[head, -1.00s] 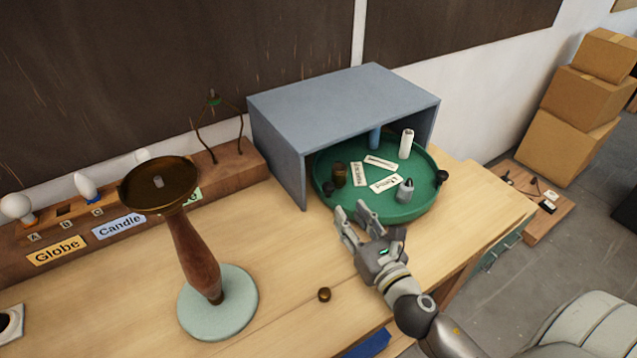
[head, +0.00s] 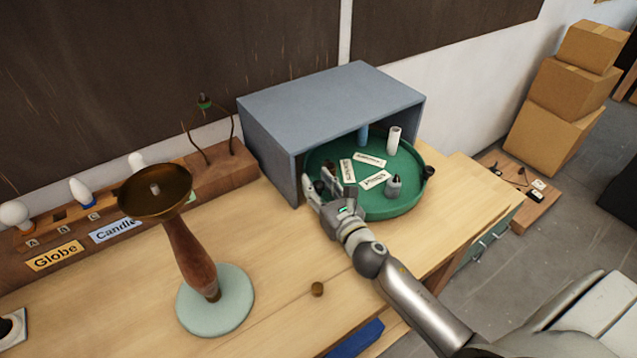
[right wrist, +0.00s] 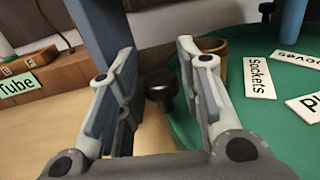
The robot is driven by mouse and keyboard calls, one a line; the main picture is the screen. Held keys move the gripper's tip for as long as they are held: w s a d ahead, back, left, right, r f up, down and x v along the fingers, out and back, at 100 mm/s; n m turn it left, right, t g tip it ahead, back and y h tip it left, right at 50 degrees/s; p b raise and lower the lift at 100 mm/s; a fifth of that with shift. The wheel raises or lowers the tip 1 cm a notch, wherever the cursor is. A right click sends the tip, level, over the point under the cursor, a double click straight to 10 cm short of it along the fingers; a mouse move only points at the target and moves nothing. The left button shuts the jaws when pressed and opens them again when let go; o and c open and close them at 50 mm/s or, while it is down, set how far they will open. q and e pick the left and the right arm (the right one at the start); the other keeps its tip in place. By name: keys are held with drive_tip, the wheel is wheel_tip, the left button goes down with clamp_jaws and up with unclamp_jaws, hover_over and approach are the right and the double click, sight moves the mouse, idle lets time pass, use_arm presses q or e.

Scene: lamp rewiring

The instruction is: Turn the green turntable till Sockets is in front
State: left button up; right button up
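The green turntable (head: 395,210) sits partly inside a grey-blue box (head: 330,95) open at the front. White labels lie on it; the Sockets label (right wrist: 258,75) reads clearly in the right wrist view and is on the turntable's left side in the head view (head: 347,170). A dark knob (right wrist: 160,88) is at the turntable's left rim. My right gripper (head: 321,187) is open at that rim, its fingers on either side of the knob with gaps visible. A second dark knob (head: 429,172) is on the right rim. My left gripper is not in view.
On the turntable stand a white cylinder (head: 393,140), a grey bottle (head: 393,187) and a brass-coloured cup (right wrist: 213,46). The box's left wall (head: 275,160) is close to my right gripper.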

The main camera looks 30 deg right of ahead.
clamp_jaws()
drive_tip(key=shift+w+a+m+h+b, duration=0.2)
drive_tip(key=shift+w+m+h, duration=0.3)
drive_tip(key=shift+h, duration=0.25)
drive_tip(key=shift+w+a+m+h+b, duration=0.15)
drive_tip(key=shift+w+m+h, duration=0.25)
drive_tip(key=shift+w+h, duration=0.3)
drive_tip(key=shift+s+d, duration=0.1)
drive_tip(key=shift+d, duration=0.05)
unclamp_jaws()
drive_tip(key=s, duration=0.4)
drive_tip(key=s+a, duration=0.1)
drive_tip(key=s, duration=0.7)
drive_tip(key=shift+a, duration=0.3)
